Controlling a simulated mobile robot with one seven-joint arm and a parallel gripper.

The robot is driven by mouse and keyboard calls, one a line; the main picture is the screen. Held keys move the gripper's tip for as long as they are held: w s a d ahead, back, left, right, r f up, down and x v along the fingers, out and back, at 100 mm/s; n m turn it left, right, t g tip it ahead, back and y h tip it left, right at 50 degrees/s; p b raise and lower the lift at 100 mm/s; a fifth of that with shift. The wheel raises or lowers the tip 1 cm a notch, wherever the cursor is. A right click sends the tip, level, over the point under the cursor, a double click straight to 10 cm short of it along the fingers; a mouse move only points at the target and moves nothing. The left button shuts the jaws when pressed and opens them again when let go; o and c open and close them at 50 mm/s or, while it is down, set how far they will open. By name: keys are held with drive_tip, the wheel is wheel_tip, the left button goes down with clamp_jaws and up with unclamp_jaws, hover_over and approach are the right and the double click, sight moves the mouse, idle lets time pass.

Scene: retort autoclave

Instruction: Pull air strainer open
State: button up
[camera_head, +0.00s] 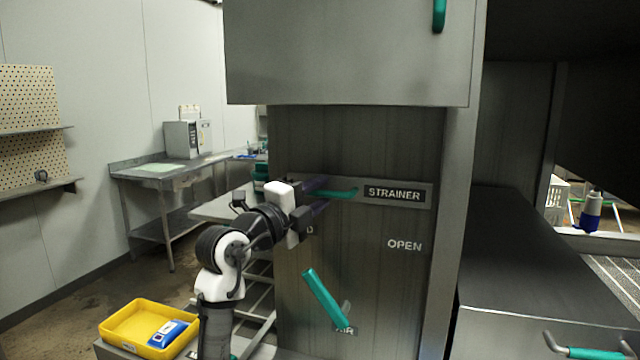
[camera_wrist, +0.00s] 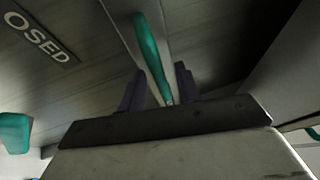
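The teal strainer handle (camera_head: 340,193) sits on the front of the steel cabinet, at the left of a plate marked STRAINER (camera_head: 394,194). Its left part is hidden by my gripper. My gripper (camera_head: 316,197) is at this handle, with its fingers pointing right. In the wrist view the teal handle (camera_wrist: 152,55) runs between the two dark fingers of my gripper (camera_wrist: 158,88), which stand apart with a narrow gap on each side. The word OPEN (camera_head: 405,244) is on the panel below the plate. Part of the word CLOSED (camera_wrist: 41,36) shows in the wrist view.
A second teal handle (camera_head: 325,298) hangs tilted lower down, by a partly hidden AIR label (camera_head: 345,330). A steel box (camera_head: 348,52) juts out above. A yellow tray (camera_head: 120,328) with a blue-and-white item (camera_head: 167,333) is at lower left. Benches stand behind left.

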drive_tip(key=shift+w+d+r, duration=0.1)
drive_tip(key=shift+w+d, duration=0.25)
drive_tip(key=shift+w, duration=0.1)
clamp_jaws()
